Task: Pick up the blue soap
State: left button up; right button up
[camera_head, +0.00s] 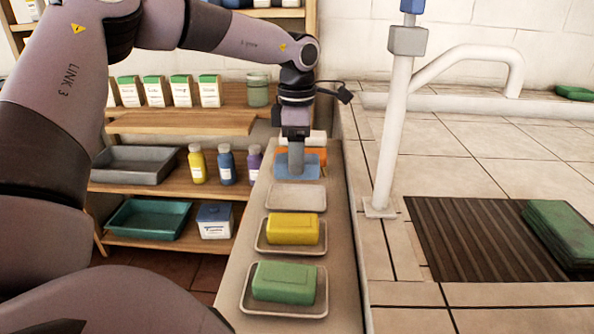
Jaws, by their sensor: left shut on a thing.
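My left gripper (296,170) reaches down from above, over the row of soap dishes on the narrow ledge. It is shut on the blue soap (312,164), a flat light-blue block partly hidden behind the gripper. The soap shows just beyond an empty pale dish (296,196) and appears raised; the gap beneath it is hard to judge. My right gripper is not in view.
A yellow soap (293,229) and a green soap (285,282) sit in dishes nearer me. An orange block (316,155) is partly hidden behind the blue soap. A white pipe (392,140) stands right of the ledge; shelves with bottles (227,167) are left.

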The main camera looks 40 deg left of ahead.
pick_arm(q)
notch_tip(320, 180, up, 14)
jog(key=p, duration=0.2)
jog(key=shift+f, duration=0.1)
